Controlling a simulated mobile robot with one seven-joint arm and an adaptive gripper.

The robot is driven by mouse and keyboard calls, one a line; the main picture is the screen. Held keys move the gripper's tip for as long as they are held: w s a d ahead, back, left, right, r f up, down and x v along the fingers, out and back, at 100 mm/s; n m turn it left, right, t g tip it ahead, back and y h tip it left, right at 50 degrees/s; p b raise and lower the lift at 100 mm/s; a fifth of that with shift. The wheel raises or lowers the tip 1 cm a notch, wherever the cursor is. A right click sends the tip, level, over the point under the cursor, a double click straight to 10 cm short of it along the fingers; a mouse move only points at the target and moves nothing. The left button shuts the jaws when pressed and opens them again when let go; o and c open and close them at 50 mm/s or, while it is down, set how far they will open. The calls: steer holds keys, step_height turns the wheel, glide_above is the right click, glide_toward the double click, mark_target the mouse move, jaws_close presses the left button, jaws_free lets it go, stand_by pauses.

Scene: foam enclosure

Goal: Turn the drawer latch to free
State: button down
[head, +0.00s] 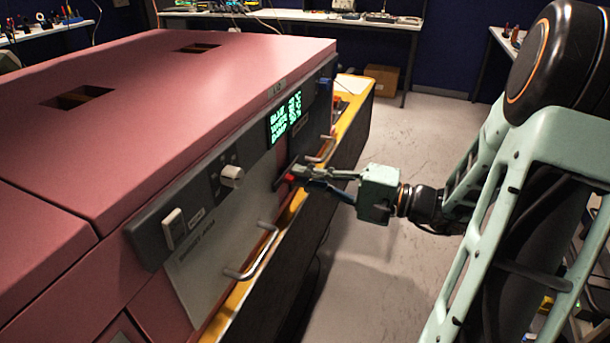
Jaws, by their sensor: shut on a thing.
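The drawer latch (289,178) shows as a small red tip beside a dark slanted bar on the front panel of the pink enclosure. It lies below and right of the lit display. My gripper (299,177) reaches in from the right, and its fingers are shut on the latch at the red part. The fingers hide much of the latch, so its exact angle is hard to tell. A silver drawer handle (252,262) sits lower left on the front, and another handle (323,151) sits behind my gripper.
The pink enclosure (190,95) fills the left side. Its front carries a green-lit display (286,117), a pale knob (231,176) and a white switch (174,229). A yellow edge (355,112) runs below the panel. Open floor (425,130) lies behind my arm.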

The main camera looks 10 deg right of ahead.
steer(key=shift+m+p, duration=6.8)
steer(key=shift+m, duration=1.9)
steer(key=c, duration=2)
jaws_free()
steer(key=shift+c, duration=0.2)
steer(key=v, duration=1.2)
